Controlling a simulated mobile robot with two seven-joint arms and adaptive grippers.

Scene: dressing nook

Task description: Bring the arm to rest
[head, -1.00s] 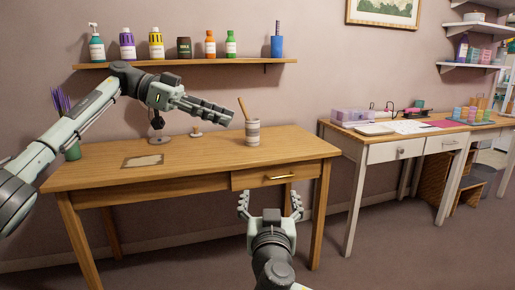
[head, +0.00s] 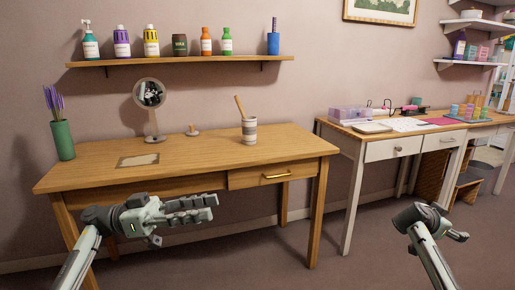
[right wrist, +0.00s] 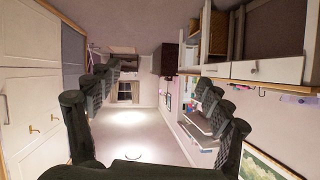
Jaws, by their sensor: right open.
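My left gripper (head: 192,209) is in front of the wooden table, below the level of its top, with its fingers pointing right. It is seen from the side with its fingers overlapping, and I see nothing held in it. My right gripper (head: 456,235) is low at the right in the head view, in front of the white desk and apart from it. In the right wrist view the same gripper (right wrist: 160,78) has its fingers wide apart with nothing between them.
The wooden table (head: 100,180) bears a round mirror (head: 150,94), a striped cup (head: 249,130), a flat card (head: 138,160) and a green vase (head: 62,140). Several bottles stand on the wall shelf (head: 180,61). The white desk (head: 380,151) is at right. Floor between the arms is clear.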

